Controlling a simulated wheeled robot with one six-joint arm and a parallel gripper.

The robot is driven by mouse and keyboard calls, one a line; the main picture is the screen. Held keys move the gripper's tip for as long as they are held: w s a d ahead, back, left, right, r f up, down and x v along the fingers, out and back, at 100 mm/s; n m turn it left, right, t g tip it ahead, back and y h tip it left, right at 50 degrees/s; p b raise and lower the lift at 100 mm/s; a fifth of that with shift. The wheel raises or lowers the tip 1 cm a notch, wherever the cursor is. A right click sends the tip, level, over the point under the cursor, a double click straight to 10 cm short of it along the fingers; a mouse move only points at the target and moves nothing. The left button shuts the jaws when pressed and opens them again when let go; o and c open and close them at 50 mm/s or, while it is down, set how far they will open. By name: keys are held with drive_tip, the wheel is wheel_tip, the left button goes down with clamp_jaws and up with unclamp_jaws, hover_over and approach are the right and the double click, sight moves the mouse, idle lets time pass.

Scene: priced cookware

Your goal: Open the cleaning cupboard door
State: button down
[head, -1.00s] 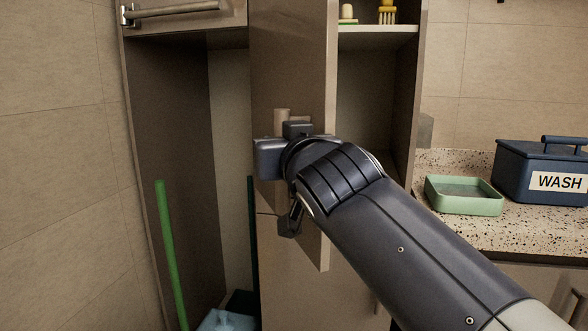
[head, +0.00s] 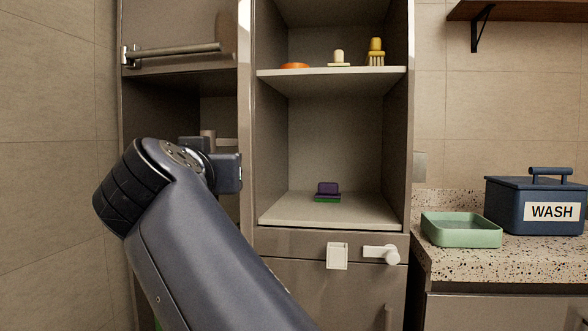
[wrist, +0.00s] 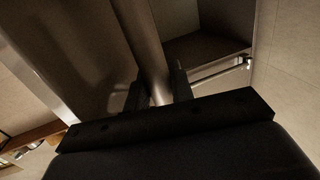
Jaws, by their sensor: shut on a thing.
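The cleaning cupboard door (head: 245,100) stands wide open in the head view, seen almost edge-on at the left side of the cupboard opening. The cupboard's upper shelf (head: 340,82) and lower floor (head: 300,212) are in plain sight. My gripper (head: 208,148) is on the door's outer side, shut on the door handle (head: 207,138). In the wrist view the handle bar (wrist: 143,45) runs between the two fingers (wrist: 160,92), with the door face (wrist: 75,50) to its left. My arm hides the lower part of the door.
A flap with a bar handle (head: 175,54) is at upper left. The cupboard holds an orange item (head: 294,66), a yellow brush (head: 376,52) and a purple-green sponge (head: 327,191). A green tray (head: 460,231) and blue WASH box (head: 530,205) stand on the right counter.

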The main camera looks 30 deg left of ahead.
drive_tip(key=s+a+m+t+h+p, duration=0.2)
drive_tip(key=s+a+m+h+p, duration=0.1)
drive_tip(key=a+p, duration=0.7)
drive_tip(key=shift+s+a+f+h+p, duration=0.15)
drive_tip(key=shift+s+a+h+p, duration=0.3)
drive_tip(key=shift+h, duration=0.35)
drive_tip(key=shift+s+f, duration=0.1)
drive_tip(key=c, duration=1.6)
unclamp_jaws()
drive_tip(key=shift+s, duration=0.1)
drive_tip(key=shift+o, duration=0.2)
drive_tip(key=v, duration=1)
drive_tip(key=shift+s+b, duration=0.35)
